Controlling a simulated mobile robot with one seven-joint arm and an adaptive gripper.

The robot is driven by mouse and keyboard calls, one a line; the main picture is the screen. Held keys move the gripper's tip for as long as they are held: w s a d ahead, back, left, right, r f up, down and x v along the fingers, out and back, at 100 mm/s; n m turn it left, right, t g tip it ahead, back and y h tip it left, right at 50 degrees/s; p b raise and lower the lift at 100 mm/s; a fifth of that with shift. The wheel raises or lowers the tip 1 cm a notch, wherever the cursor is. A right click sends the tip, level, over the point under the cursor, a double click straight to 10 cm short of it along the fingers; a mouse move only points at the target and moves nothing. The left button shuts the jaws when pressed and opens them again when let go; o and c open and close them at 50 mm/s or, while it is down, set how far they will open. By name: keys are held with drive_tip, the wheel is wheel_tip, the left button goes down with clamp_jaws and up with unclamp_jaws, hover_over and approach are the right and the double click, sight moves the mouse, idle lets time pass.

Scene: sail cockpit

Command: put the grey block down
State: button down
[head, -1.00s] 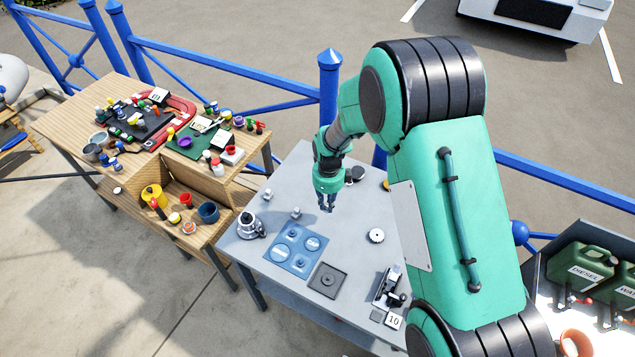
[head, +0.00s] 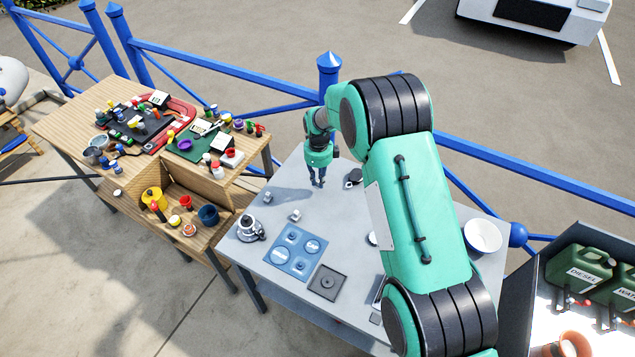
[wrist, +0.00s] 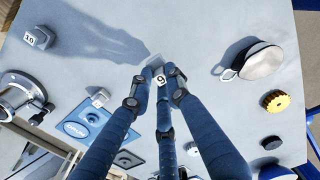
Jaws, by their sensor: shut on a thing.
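My gripper (wrist: 155,80) is shut on a small grey block (wrist: 158,71) marked 9, seen between the fingertips in the wrist view. In the head view my gripper (head: 317,184) points down over the far middle of the grey table (head: 345,212). The block is too small to make out there. The gripper's shadow on the table reaches close to the fingertips, so the block is low; I cannot tell whether it touches the surface. Another grey block (wrist: 38,38) marked 10 stands apart at upper left in the wrist view.
A blue plate with round parts (head: 296,250) and a dark square tray (head: 328,282) lie toward the front. A silver winch-like part (head: 249,228) stands at the left edge. A black-and-white part (wrist: 262,60) and a yellow knob (wrist: 276,101) lie right in the wrist view. Bare table surrounds the gripper.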

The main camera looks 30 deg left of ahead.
sight(317, 182)
drive_tip(key=shift+w+a, duration=0.6)
drive_tip(key=shift+w, duration=0.1)
drive_tip(key=shift+f, duration=0.15)
drive_tip(key=shift+f, duration=1.65)
drive_tip(key=shift+f, duration=0.1)
drive_tip(key=c, duration=1.7)
unclamp_jaws()
drive_tip(key=shift+o, duration=0.2)
wheel_tip(317, 182, up, 12)
